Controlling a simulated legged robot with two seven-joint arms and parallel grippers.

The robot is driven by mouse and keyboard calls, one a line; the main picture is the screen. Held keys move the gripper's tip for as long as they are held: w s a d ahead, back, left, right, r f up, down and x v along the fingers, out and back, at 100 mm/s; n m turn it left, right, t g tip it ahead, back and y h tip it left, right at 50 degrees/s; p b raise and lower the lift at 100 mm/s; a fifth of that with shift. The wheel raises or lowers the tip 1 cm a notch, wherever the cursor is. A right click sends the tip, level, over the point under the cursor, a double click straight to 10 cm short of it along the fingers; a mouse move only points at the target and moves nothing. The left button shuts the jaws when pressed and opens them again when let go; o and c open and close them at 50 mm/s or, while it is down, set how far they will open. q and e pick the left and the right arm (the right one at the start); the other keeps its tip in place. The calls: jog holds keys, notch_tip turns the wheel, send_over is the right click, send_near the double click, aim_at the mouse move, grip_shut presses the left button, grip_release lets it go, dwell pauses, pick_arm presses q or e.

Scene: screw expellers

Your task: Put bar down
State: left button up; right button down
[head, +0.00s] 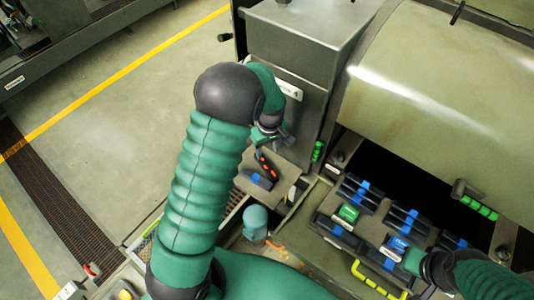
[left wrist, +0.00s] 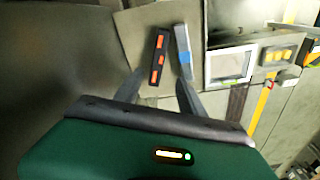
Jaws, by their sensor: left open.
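A dark bar with orange marks (head: 268,168) lies on a small tan shelf (head: 289,178) below the grey cabinet. The bar also shows in the left wrist view (left wrist: 158,60), lying flat on the tan surface. A second bar with a blue mark (left wrist: 184,52) lies beside it, apart from it. My left gripper (head: 260,150) is open just above the shelf. In the left wrist view its spread fingers (left wrist: 160,80) point at the orange-marked bar; whether they touch it is unclear. My right gripper (head: 426,268) is at the lower right, its fingers not clear.
A tray (head: 368,229) with several dark blue-marked pieces, a green block (head: 348,213) and a blue block (head: 398,245) is at the right. The grey cabinet (head: 302,52) stands close behind my left gripper. A large curved cover (head: 430,85) is at the right.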

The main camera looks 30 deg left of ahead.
pick_arm(q)
jog(key=s+d+r+m+t, duration=0.1)
jog(key=s+d+r+m, duration=0.4)
jog(key=s, duration=0.3)
jog(key=s+d+r+m+t, duration=0.1)
jog(key=s+d+r+m, duration=0.2)
jog(key=s+d+m, duration=0.4)
notch_tip(320, 180, up, 14)
jog(key=a+p, duration=0.2)
jog(key=p, duration=1.1)
jog(key=shift+h, duration=0.4)
pick_arm(e)
jog(key=w+v, duration=0.3)
jog(key=v, duration=1)
jog(key=shift+r, duration=0.35)
